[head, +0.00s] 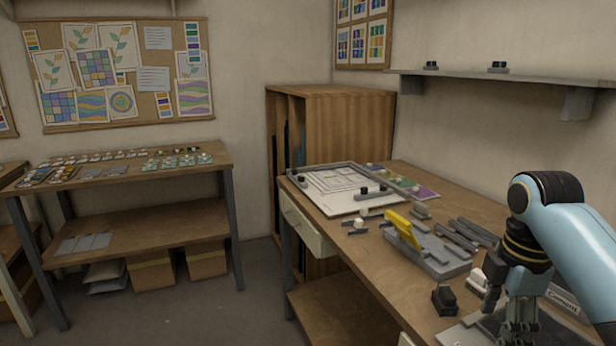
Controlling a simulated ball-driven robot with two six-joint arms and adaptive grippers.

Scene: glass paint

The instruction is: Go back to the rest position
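My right arm comes in from the right edge in the head view. Its dark gripper (512,322) points down over the near right part of the workbench (385,238). Its fingers are small and partly cut off by the bottom edge, so I cannot tell whether they are open or shut, or whether they hold anything. My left gripper is not in view.
A grey fixture with a yellow piece (402,229) stands on the bench, left of my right gripper. A small dark block (444,299) is close to the gripper. A framed white sheet (340,188) lies farther back. A wall shelf (500,80) overhangs the bench.

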